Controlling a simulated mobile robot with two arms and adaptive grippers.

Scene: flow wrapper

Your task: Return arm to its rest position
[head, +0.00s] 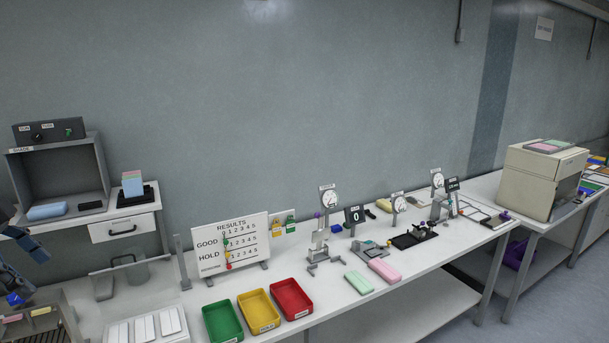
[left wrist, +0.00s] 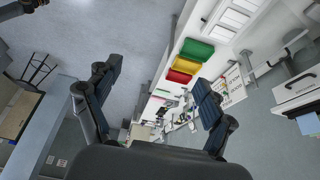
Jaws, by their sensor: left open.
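My left gripper (head: 27,272) shows at the left edge of the head view, partly cut off, above the left end of the bench. In the left wrist view its two dark fingers (left wrist: 155,80) are spread wide apart. Nothing is held between them; only distant floor and bench show in the gap. The wrist view is strongly tilted.
Near the left gripper are a grey booth (head: 97,160) and a drawer unit (head: 124,228). Green (head: 222,338), yellow and red trays stand at the bench front, before a results board (head: 232,240). Gauges stand farther right. Open air surrounds the fingers.

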